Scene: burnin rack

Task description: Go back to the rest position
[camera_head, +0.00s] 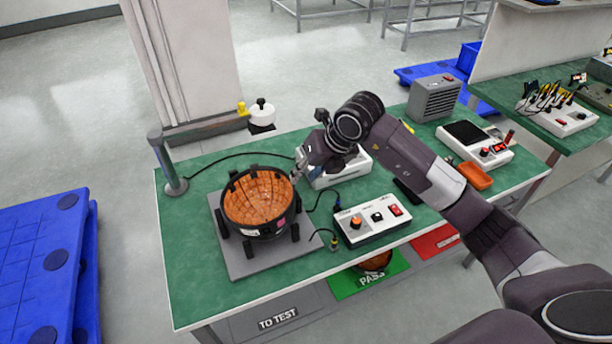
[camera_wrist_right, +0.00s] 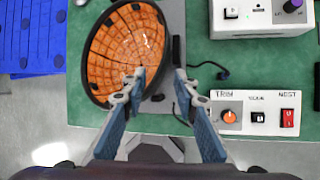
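My right arm reaches in from the lower right in the head view. Its gripper (camera_head: 298,172) is pitched down at the right side of a round black-rimmed unit with an orange gridded inside (camera_head: 258,203). In the right wrist view the gripper (camera_wrist_right: 158,78) is open, its two blue-grey fingers apart with nothing held between them. There the left fingertip overlaps the orange inside (camera_wrist_right: 120,45) and the right one lies just past the rim; whether they touch it I cannot tell. My left gripper is not in view.
The unit sits on a grey plate (camera_head: 232,262) on the green bench (camera_head: 190,290). A control box with knob and red switch (camera_head: 372,220) stands close right, another white box (camera_head: 340,172) behind it. A post (camera_head: 166,165) stands at left. Blue pallets (camera_head: 45,270) lie on the floor.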

